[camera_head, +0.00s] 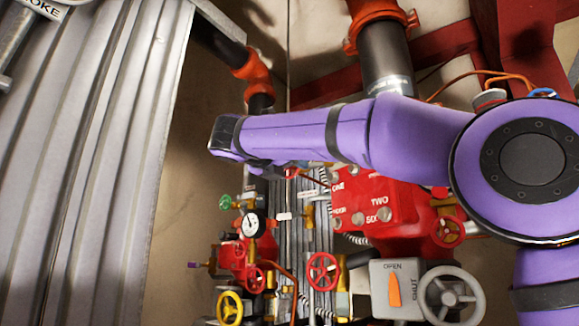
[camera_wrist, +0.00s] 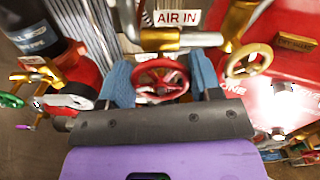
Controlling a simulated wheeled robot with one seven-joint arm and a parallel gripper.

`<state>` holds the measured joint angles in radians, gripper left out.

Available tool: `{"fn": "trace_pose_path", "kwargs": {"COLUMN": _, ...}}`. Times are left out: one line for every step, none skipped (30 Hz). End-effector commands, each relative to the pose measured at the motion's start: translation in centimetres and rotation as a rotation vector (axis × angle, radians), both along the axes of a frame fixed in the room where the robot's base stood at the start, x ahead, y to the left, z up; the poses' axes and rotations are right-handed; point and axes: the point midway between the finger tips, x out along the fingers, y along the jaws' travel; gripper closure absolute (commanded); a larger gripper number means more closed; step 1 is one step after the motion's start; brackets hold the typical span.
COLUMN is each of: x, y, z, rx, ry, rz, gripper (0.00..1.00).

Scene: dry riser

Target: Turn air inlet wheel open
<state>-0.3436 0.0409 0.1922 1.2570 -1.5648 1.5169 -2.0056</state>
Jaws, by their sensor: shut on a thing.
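The air inlet wheel (camera_wrist: 161,80) is a small red handwheel just below a white "AIR IN" label (camera_wrist: 177,17) in the wrist view. My gripper (camera_wrist: 160,75) has one blue finger on each side of the wheel and is shut on its rim. The finger contacts are partly hidden by the dark gripper body. In the head view my purple arm reaches left across the scene and hides the gripper's grasp.
A brass-coloured wheel (camera_wrist: 249,60) sits close on the right, beside a red box. A pressure gauge (camera_head: 253,225), a green wheel (camera_head: 226,202), several red wheels and a grey OPEN/SHUT panel (camera_head: 394,285) crowd below my arm. Corrugated metal (camera_head: 80,150) stands at left.

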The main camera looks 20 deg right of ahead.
Motion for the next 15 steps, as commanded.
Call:
{"fn": "trace_pose_path", "kwargs": {"x": 0.07, "y": 0.07, "z": -0.24, "rx": -0.006, "ry": 0.016, "rz": -0.001, "gripper": 0.65}}
{"fn": "trace_pose_path", "kwargs": {"x": 0.09, "y": 0.07, "z": -0.24, "rx": -0.011, "ry": 0.023, "rz": -0.001, "gripper": 0.65}}
{"fn": "trace_pose_path", "kwargs": {"x": 0.09, "y": 0.07, "z": -0.24, "rx": -0.014, "ry": 0.029, "rz": -0.001, "gripper": 0.66}}
{"fn": "trace_pose_path", "kwargs": {"x": 0.09, "y": 0.07, "z": -0.25, "rx": -0.017, "ry": 0.034, "rz": -0.001, "gripper": 0.65}}
{"fn": "trace_pose_path", "kwargs": {"x": 0.10, "y": 0.08, "z": -0.25, "rx": -0.019, "ry": 0.038, "rz": -0.001, "gripper": 0.65}}
{"fn": "trace_pose_path", "kwargs": {"x": 0.09, "y": 0.08, "z": -0.25, "rx": -0.022, "ry": 0.042, "rz": -0.001, "gripper": 0.65}}
{"fn": "trace_pose_path", "kwargs": {"x": 0.10, "y": 0.08, "z": -0.25, "rx": -0.024, "ry": 0.044, "rz": -0.001, "gripper": 0.65}}
{"fn": "trace_pose_path", "kwargs": {"x": 0.10, "y": 0.08, "z": -0.25, "rx": -0.025, "ry": 0.046, "rz": -0.001, "gripper": 0.65}}
{"fn": "trace_pose_path", "kwargs": {"x": 0.09, "y": 0.08, "z": -0.25, "rx": -0.026, "ry": 0.048, "rz": -0.001, "gripper": 0.65}}
{"fn": "trace_pose_path", "kwargs": {"x": 0.10, "y": 0.09, "z": -0.25, "rx": -0.026, "ry": 0.048, "rz": -0.001, "gripper": 0.65}}
{"fn": "trace_pose_path", "kwargs": {"x": 0.10, "y": 0.09, "z": -0.25, "rx": -0.026, "ry": 0.048, "rz": -0.001, "gripper": 0.65}}
{"fn": "trace_pose_path", "kwargs": {"x": 0.10, "y": 0.09, "z": -0.25, "rx": -0.027, "ry": 0.049, "rz": -0.001, "gripper": 0.65}}
{"fn": "trace_pose_path", "kwargs": {"x": 0.10, "y": 0.09, "z": -0.24, "rx": -0.028, "ry": 0.049, "rz": -0.001, "gripper": 0.65}}
{"fn": "trace_pose_path", "kwargs": {"x": 0.09, "y": 0.08, "z": -0.24, "rx": -0.027, "ry": 0.048, "rz": -0.001, "gripper": 0.65}}
{"fn": "trace_pose_path", "kwargs": {"x": 0.09, "y": 0.08, "z": -0.24, "rx": -0.027, "ry": 0.048, "rz": -0.001, "gripper": 0.65}}
